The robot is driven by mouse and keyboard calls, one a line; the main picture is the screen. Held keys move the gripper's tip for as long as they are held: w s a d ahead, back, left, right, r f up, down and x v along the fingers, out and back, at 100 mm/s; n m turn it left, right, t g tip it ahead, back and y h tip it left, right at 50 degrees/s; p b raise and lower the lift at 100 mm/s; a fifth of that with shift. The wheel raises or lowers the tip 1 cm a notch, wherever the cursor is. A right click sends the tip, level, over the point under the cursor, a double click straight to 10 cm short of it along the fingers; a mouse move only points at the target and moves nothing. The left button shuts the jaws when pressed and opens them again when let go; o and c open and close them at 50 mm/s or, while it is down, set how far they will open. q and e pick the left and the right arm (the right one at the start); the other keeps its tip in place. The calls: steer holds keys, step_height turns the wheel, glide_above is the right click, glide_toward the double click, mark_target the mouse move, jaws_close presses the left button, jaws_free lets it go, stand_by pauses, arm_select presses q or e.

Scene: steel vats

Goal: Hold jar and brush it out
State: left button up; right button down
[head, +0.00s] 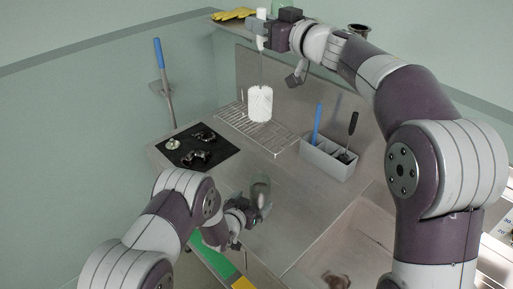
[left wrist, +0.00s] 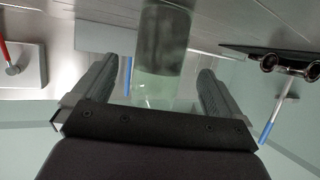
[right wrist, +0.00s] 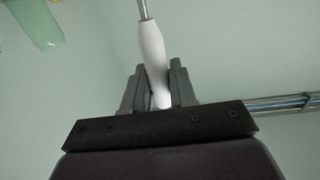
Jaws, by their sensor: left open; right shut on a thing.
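The jar (head: 261,192) is clear glass and stands on the steel counter near the front edge. In the left wrist view the jar (left wrist: 160,60) sits between the open fingers of my left gripper (left wrist: 155,92), with a gap on both sides. In the head view my left gripper (head: 250,212) is beside the jar, partly hidden by its own arm. My right gripper (head: 262,36) is raised high and shut on the white handle (right wrist: 153,50) of the brush. The brush's white bristle head (head: 260,103) hangs upright above the wire rack.
A wire rack (head: 232,118) lies at the back of the counter. A grey caddy (head: 328,160) with tools stands right of it. A black mat (head: 182,158) with metal fittings lies left. A sink basin (head: 345,250) is at the front right.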

arm_select(q)
steer(key=x, duration=0.6)
steer(key=shift+w+d+f, duration=0.1)
steer(key=shift+w+f, duration=0.05)
steer(key=shift+w, duration=0.05)
steer(key=shift+c, duration=0.3)
steer(key=c, duration=1.1)
